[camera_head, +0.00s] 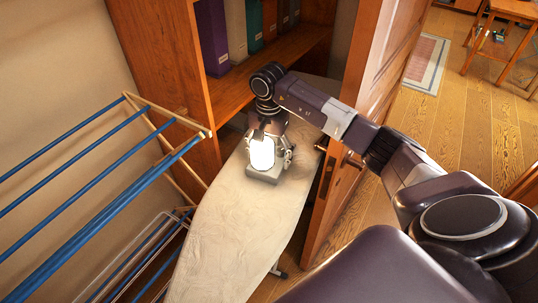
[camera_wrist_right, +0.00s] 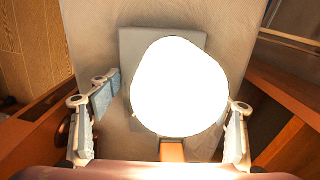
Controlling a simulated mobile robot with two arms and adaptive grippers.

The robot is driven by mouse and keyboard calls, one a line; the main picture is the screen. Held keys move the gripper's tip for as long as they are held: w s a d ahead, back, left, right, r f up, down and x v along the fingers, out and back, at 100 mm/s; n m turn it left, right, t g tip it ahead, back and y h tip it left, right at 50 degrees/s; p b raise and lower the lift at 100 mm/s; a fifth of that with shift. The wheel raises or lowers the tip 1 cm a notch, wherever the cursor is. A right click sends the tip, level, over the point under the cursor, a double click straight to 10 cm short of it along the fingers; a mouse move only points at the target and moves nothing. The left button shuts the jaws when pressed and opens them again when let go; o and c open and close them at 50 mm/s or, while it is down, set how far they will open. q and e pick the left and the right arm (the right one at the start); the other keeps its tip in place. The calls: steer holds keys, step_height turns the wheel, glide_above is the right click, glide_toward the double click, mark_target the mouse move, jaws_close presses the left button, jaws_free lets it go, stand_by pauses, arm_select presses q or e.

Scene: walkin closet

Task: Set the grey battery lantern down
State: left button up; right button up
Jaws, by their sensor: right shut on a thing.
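The grey battery lantern (camera_head: 262,154) has a brightly glowing globe and a flat grey base. It is upright over the ironing board (camera_head: 230,230), near its far end. The base looks at or very close to the cloth; I cannot tell whether it touches. My right gripper (camera_head: 268,146) is shut on the lantern, with fingers at both sides of the globe. In the right wrist view the lantern (camera_wrist_right: 180,86) fills the middle between the fingers, and glare hides its details. My left gripper is not in view.
A wooden shelf (camera_head: 285,50) with binders stands behind the board. A drying rack (camera_head: 90,165) with blue rails is on the left. An open wooden door (camera_head: 345,205) stands close on the right. The near part of the board is clear.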

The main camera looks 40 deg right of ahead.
steer(key=shift+f, duration=0.15)
steer(key=o, duration=1.6)
